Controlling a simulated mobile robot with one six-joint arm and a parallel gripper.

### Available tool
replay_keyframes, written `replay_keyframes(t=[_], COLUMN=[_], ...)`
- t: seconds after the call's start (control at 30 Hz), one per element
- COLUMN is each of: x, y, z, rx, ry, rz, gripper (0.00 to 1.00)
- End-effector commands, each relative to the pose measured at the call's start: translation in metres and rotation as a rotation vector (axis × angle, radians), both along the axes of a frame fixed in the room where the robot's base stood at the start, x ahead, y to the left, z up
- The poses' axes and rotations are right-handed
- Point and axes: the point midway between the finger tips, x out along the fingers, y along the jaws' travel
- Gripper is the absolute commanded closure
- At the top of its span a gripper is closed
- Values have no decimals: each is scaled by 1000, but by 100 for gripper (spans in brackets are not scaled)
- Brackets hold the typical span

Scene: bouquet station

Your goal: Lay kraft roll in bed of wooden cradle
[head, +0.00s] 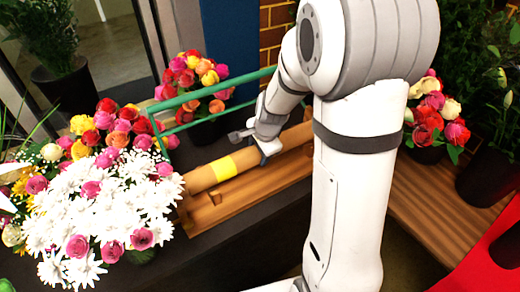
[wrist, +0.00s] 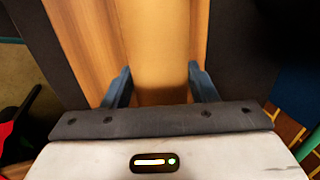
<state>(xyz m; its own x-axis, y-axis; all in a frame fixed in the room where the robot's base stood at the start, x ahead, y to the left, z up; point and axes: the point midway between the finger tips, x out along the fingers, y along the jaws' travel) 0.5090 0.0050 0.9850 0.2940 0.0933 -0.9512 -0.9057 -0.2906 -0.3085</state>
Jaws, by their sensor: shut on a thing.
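The kraft roll (head: 200,178) is a long tan cylinder with a yellow band, lying lengthwise along the wooden cradle (head: 245,205). My gripper (head: 266,146) is shut on the roll, to the right of the yellow band. In the wrist view the roll (wrist: 160,45) runs between the two blue-grey fingers (wrist: 159,88), with cradle wood (wrist: 85,40) on both sides. The roll is at or just above the bed; I cannot tell whether it touches it. My arm hides the roll's right end.
A green rail (head: 185,97) runs behind the cradle. White daisies and roses (head: 95,210) crowd the left end. More flowers stand behind (head: 196,75) and at the right (head: 437,120). The dark counter (head: 235,250) in front is bare.

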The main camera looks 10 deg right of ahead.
Motion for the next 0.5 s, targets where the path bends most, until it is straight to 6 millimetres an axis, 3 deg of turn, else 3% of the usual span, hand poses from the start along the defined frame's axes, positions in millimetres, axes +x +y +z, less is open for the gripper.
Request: replay_keyframes(t=[0.33, 0.5], x=[0, 0], y=[0, 1], z=[1, -1], rx=[0, 0], ry=[-1, 2], rz=[1, 1], gripper=[22, 22])
